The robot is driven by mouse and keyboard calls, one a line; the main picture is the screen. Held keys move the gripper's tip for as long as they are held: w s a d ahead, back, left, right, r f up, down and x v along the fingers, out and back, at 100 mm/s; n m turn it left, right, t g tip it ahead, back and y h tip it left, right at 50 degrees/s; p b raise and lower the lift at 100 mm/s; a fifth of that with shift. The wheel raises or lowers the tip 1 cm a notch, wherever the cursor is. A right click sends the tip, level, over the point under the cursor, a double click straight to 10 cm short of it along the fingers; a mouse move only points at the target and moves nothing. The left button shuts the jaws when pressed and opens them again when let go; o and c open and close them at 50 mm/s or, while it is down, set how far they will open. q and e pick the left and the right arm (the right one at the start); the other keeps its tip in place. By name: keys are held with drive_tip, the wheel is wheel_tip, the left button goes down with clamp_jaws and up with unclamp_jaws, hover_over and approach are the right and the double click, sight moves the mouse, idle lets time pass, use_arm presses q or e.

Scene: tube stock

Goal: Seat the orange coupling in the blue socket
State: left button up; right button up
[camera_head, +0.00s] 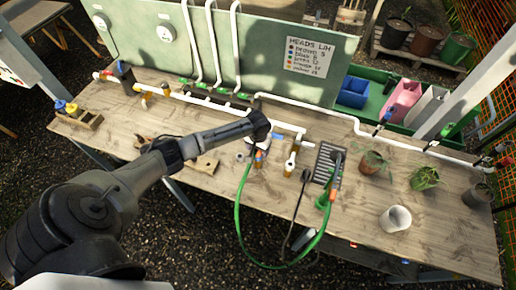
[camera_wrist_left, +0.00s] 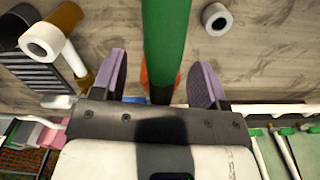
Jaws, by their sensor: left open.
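My left gripper (camera_head: 258,141) points down over the middle of the bench, largely hidden by its own wrist. In the left wrist view my left gripper (camera_wrist_left: 157,80) is open, with a purple-padded finger on each side of the green hose (camera_wrist_left: 166,40). An orange coupling (camera_head: 259,156) shows at the hose's end below the gripper; an orange part also shows behind the hose in the left wrist view (camera_wrist_left: 146,76). Another orange piece (camera_head: 333,195) is at the hose's other end. A small blue part, possibly the socket, shows beside the gripper (camera_head: 266,143). Contact cannot be told.
The green hose loops over the bench's front edge. Right of the gripper are a white-capped brown pipe stub (camera_head: 291,164), a dark grate (camera_head: 328,164), a white cup (camera_head: 396,218) and potted plants (camera_head: 425,178). White pipes (camera_head: 345,117) run along the back.

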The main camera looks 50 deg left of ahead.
use_arm(q)
wheel_tip(320, 180, up, 13)
drive_tip(key=shift+f, duration=0.2)
drive_tip(key=shift+r, duration=0.65)
